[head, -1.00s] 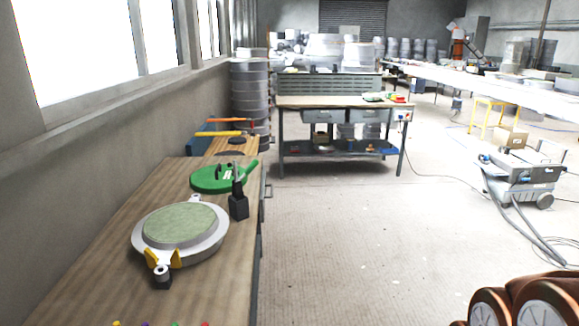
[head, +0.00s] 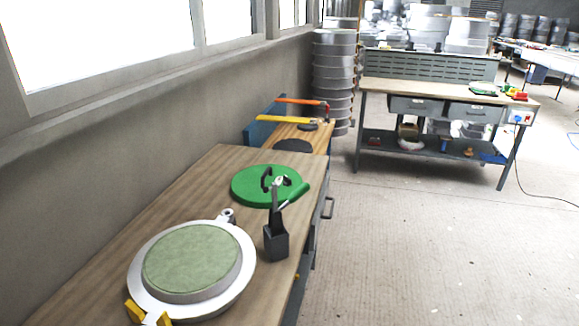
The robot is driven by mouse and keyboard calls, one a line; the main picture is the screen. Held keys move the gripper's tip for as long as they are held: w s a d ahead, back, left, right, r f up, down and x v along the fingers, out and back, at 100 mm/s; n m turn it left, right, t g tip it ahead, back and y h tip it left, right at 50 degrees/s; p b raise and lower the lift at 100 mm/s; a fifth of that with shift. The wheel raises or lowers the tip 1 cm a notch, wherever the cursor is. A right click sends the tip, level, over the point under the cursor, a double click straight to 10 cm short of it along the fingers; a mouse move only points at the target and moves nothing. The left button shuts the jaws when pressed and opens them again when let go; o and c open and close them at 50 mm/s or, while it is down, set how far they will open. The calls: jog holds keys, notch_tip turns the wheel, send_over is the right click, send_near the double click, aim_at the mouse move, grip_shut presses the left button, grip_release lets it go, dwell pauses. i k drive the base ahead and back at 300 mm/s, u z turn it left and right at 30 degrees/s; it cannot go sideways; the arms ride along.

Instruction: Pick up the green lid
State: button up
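The green lid (head: 250,190) lies flat on the wooden workbench (head: 170,200) along the left wall. It is a round green disc with a dark raised handle on top. A green bar shows at its right edge; I cannot tell whether it belongs to the lid or to a tool in front. A black holder (head: 276,243) with a tool in it stands just in front and partly covers the lid's right side. My gripper is not in view.
A round metal mould (head: 190,262) with a pale green face and yellow clamps lies nearer on the bench. Orange- and yellow-handled tools (head: 285,119) lie beyond the lid. A second workbench (head: 425,90) stands farther back. The floor (head: 410,250) right of the bench is clear.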

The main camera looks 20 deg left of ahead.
aim_at(246, 186)
jog(key=i, duration=3.45)
jog(key=u, duration=5.05)
